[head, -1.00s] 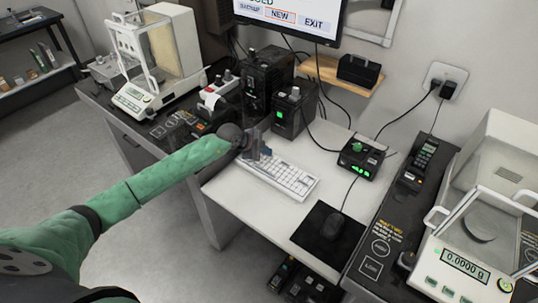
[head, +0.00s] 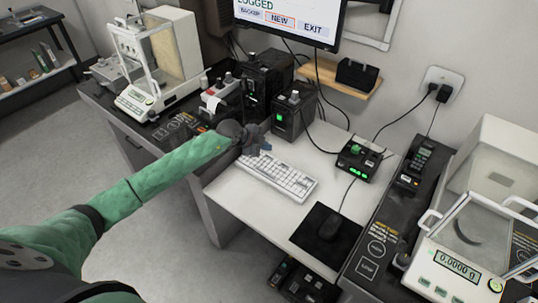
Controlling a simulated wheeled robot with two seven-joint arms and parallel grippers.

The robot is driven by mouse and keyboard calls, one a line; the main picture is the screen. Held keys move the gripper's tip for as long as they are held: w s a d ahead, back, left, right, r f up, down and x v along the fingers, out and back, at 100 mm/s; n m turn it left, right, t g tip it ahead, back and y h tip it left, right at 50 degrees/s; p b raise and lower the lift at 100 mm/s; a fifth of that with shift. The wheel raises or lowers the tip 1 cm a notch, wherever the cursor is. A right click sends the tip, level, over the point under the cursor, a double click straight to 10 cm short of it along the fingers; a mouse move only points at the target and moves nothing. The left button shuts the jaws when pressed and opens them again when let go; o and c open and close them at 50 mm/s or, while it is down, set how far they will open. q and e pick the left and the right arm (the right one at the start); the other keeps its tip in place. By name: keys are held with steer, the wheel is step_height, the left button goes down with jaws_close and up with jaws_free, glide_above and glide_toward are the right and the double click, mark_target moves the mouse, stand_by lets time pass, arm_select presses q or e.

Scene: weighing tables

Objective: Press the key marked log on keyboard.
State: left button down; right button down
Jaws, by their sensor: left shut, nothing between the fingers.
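The white keyboard (head: 278,178) lies on the light desk in the middle of the head view. Its key markings are too small to read, so I cannot pick out the log key. My left gripper (head: 264,147) is shut and empty at the keyboard's far left end. It appears slightly above the keys, and its dark wrist and fingers hide that corner. The monitor (head: 285,22) at the top shows "LOGGED" above its buttons, with NEW outlined in red. My right gripper is not in view.
Balances stand at the left (head: 150,70) and right (head: 455,270). Black devices (head: 292,115) stand close behind the gripper.

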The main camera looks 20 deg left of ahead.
arm_select(q)
steer(key=shift+r+p, duration=0.95)
steer(key=shift+r, duration=0.4)
